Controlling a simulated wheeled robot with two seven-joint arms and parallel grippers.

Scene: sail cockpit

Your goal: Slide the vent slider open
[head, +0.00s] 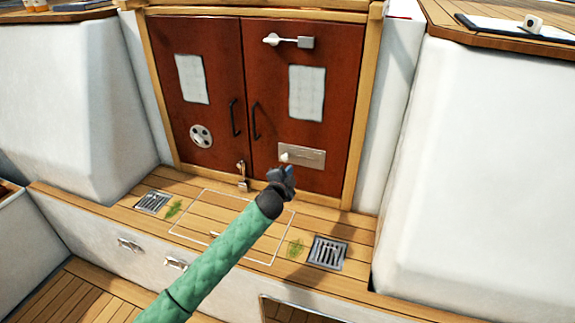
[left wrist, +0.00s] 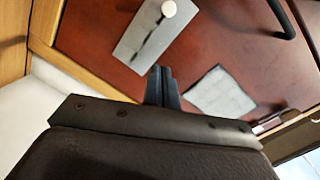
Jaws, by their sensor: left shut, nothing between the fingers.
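The vent slider is a silver plate (head: 308,157) low on the right-hand red door, with a white round knob (head: 284,157) at its left end. In the left wrist view the plate (left wrist: 138,48) shows a dark slot, and the knob (left wrist: 168,8) is at its upper end, near the picture's top edge. My left gripper (head: 287,171) is just below the knob in the head view. Its fingers (left wrist: 161,72) are together and empty, apart from the knob in the left wrist view. My right gripper is not in view.
The two red doors (head: 222,110) carry dark handles, pale panels and a latch (head: 290,41). A small brass fitting (head: 242,176) stands at the door foot. White seat walls (head: 480,170) flank the doorway. Drain grates (head: 327,252) lie in the wooden step.

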